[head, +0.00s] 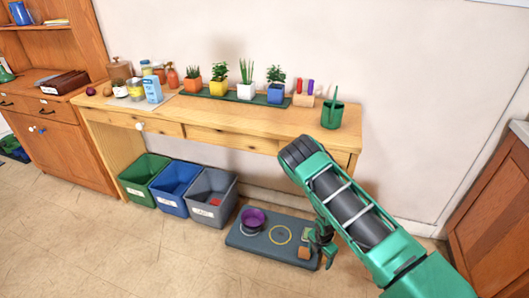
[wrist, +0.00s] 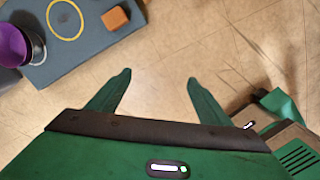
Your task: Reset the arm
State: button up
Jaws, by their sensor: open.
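My green arm reaches in from the lower right of the head view. Its elbow stands in front of the table's right end, and the forearm hangs down behind the upper arm. My gripper (wrist: 155,77) is open and empty in the wrist view, with its two green fingers apart above bare floor tiles. In the head view my gripper (head: 323,257) is small and partly hidden, close to the right edge of a dark grey mat (head: 264,253). I cannot tell its exact height.
On the mat are a purple bowl (head: 252,218), a yellow ring (head: 280,235) and an orange-brown block (head: 304,253). Green, blue and grey bins (head: 211,212) stand left of it. Floor in front is clear.

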jog(key=w+d+r+m, duration=0.2)
jog(key=d+r+m, duration=0.15)
jog(key=r, duration=0.65)
jog(key=w+d+r+m, duration=0.2)
jog(key=r+m, duration=0.3)
jog(key=r, duration=0.6)
jog(key=s+d+r+m, duration=0.3)
jog(key=r, duration=0.6)
jog(key=s+d+r+m, duration=0.3)
jog(key=d+r+m, duration=0.1)
jog(key=r, duration=0.5)
jog(key=s+d+r+m, duration=0.2)
jog(key=s+r+m, duration=0.6)
jog(key=s, duration=0.8)
jog(key=s+d+r+m, duration=0.2)
jog(key=s+r+m, duration=0.6)
jog(key=s+r, duration=0.5)
jog(key=s, duration=0.2)
jog(key=shift+s+r+g+y, duration=0.3)
jog(key=shift+s+y, duration=0.05)
jog(key=shift+y, duration=0.05)
jog(key=shift+s, duration=0.35)
jog(key=shift+c, duration=1.4)
